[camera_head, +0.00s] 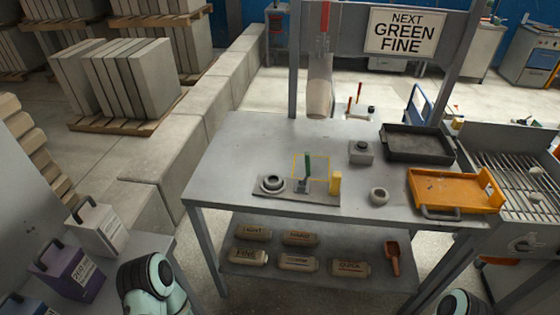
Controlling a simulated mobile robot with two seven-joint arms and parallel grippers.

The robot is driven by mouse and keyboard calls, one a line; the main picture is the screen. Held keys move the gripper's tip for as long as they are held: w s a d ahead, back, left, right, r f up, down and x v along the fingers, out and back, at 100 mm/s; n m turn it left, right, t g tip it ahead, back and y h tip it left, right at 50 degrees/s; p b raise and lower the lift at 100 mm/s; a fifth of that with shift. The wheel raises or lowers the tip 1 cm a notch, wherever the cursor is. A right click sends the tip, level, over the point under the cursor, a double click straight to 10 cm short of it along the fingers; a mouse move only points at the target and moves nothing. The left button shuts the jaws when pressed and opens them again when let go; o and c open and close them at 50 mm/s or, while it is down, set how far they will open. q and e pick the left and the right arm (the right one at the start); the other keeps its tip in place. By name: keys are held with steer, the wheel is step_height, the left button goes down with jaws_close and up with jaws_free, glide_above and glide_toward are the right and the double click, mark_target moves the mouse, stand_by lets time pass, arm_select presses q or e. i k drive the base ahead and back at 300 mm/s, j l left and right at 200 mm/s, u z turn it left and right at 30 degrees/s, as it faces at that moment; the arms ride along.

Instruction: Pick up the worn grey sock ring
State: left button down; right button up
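Two grey ring-shaped things show on the grey table (235,150). One small grey ring (378,196) sits alone on the bare tabletop, right of the yellow piece. The other, a wider grey ring (272,184), sits on the left end of a flat grey plate (318,198). I cannot tell for certain which is the worn sock ring. A pale sock-like tube (319,97) hangs from the frame above the table's back edge. Parts of my arms show at the bottom edge, but neither gripper is in view.
A green-handled tool (308,168) and yellow piece (335,184) stand on the plate. A small grey box (361,152), black tray (416,144) and orange tray (453,190) stand to the right. Labelled bags (298,263) and a scoop (392,258) lie on the lower shelf.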

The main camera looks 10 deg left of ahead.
mark_target(273, 182)
steer(key=i+u, duration=0.2)
steer(key=u, duration=0.15)
steer(key=i+l+u, duration=0.15)
steer(key=u, duration=0.2)
steer(key=i+l+u, duration=0.15)
steer(key=u, duration=0.25)
